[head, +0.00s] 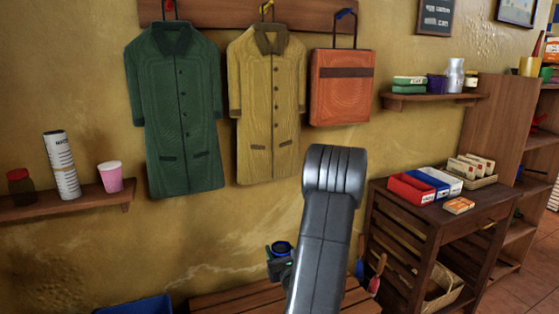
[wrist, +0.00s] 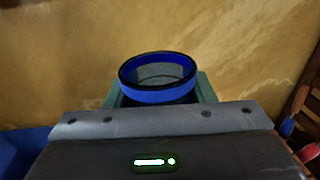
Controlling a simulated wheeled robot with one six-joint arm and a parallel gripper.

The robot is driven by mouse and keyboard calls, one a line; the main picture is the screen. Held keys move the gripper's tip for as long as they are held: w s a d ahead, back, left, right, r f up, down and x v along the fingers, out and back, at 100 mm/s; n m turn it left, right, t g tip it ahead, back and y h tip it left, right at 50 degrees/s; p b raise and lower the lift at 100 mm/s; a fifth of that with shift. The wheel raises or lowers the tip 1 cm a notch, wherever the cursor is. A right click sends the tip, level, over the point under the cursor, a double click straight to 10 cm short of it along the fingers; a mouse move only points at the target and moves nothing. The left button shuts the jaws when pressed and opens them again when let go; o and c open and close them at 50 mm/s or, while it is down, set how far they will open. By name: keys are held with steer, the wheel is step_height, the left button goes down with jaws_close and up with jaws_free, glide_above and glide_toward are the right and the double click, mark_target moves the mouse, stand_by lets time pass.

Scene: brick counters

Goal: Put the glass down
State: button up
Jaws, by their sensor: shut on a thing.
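The glass (wrist: 158,97) has a blue rim and stands upright as far as I can see, its mouth open toward the wrist camera. My gripper (wrist: 158,103) is shut on it, with a greenish finger at each side. The lower part of the glass is hidden. I cannot tell how high it is above the slatted wooden bench (head: 232,302).
A blue bin (head: 138,306) is at the bottom left. A dark wooden cabinet (head: 398,230) with boxes on top stands right. A wall shelf (head: 75,206) holds a pink cup (head: 110,177), a jar and a patterned cylinder. Coats and a red bag (head: 341,88) hang on the wall.

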step_height(320, 180, up, 14)
steer(key=p, duration=1.3)
steer(key=shift+r, duration=0.15)
